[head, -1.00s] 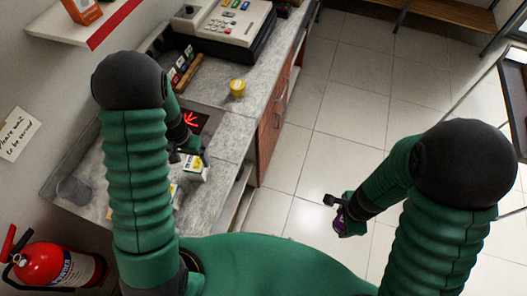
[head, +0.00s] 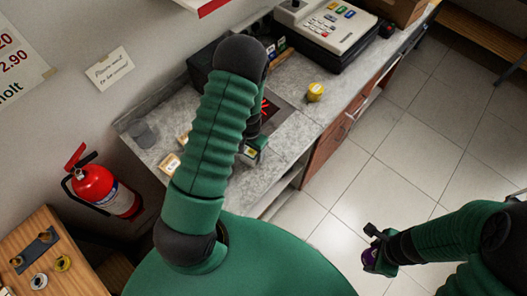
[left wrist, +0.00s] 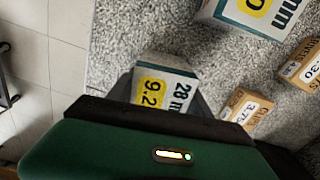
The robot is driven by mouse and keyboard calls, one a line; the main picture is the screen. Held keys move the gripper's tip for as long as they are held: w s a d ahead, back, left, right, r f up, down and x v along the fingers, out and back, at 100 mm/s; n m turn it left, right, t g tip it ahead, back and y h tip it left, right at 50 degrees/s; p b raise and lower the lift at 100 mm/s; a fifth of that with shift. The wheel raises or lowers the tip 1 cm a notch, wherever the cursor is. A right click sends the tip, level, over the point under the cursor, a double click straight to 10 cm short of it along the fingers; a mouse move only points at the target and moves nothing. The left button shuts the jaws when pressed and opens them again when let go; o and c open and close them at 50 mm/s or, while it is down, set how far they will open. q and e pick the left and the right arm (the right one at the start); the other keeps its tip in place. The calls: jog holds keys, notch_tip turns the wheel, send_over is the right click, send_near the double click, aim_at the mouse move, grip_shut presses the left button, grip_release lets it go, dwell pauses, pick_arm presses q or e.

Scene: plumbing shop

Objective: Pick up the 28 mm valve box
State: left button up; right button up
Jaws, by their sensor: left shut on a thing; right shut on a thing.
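The 28 mm valve box (left wrist: 165,84) is white with a yellow price patch and the print "28 m" showing in the left wrist view. My left gripper (left wrist: 160,100) is shut on it, with the dark jaws at its sides. In the head view the left gripper (head: 254,149) is over the grey counter, mostly behind my own arm, and only a bit of the box shows. I cannot tell whether the box touches the counter.
On the counter (left wrist: 125,30) are a larger box (left wrist: 258,14) and small price boxes marked 3.75 (left wrist: 244,108) and 4.30 (left wrist: 300,64). A fire extinguisher (head: 100,188) is at left.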

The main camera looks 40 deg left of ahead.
pick_arm(q)
jog(key=shift+r, duration=0.1)
grip_shut()
jog(key=shift+r, duration=0.1)
